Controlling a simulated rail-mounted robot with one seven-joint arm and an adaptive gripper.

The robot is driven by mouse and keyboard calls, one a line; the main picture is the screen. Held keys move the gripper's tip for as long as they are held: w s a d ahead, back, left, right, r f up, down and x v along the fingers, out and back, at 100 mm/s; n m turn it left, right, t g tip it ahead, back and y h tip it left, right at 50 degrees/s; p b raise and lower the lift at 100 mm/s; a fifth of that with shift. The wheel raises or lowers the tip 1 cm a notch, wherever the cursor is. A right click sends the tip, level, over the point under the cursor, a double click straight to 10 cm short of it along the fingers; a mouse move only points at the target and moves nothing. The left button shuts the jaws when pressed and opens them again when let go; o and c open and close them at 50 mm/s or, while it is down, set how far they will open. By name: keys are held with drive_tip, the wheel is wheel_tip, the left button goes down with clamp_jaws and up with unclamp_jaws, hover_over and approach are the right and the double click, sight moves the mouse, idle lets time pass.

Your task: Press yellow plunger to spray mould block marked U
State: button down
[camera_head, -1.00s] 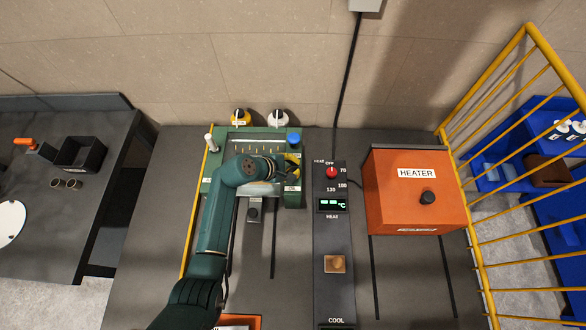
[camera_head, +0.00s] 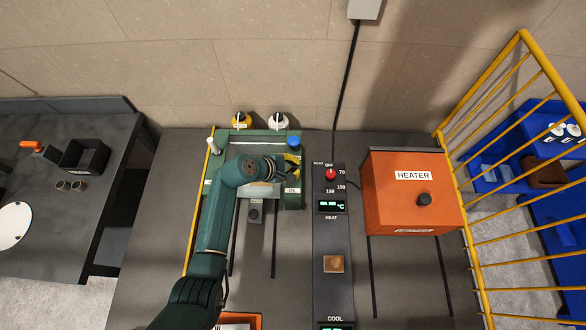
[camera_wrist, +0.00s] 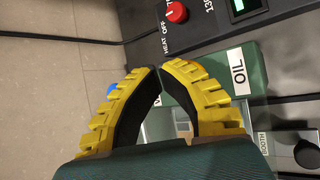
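My gripper (camera_head: 293,160) is at the right end of the green press station (camera_head: 218,180), just in front of the blue knob (camera_head: 294,140). In the wrist view, my gripper's yellow ribbed fingers (camera_wrist: 159,68) come together at the tips, with nothing seen between them. The green part labelled OIL (camera_wrist: 238,68) is beside and beyond the fingers. A yellow round fitting with a dark top (camera_head: 240,121) stands behind the station; I cannot tell whether it is the yellow plunger. My arm hides part of the station, and no block with a readable U shows.
A white fitting (camera_head: 278,121) stands beside the yellow one. A white-topped lever (camera_head: 213,144) is at the station's left. A heat-and-cool panel (camera_head: 331,230) carries a brown block (camera_head: 333,264). The orange heater (camera_head: 410,190) and yellow railing (camera_head: 490,150) are to the right.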

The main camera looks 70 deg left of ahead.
drive_tip(key=shift+r+p, duration=0.5)
drive_tip(key=shift+r, duration=0.15)
wheel_tip(320, 180, up, 5)
drive_tip(key=p, duration=0.5)
idle(0.8)
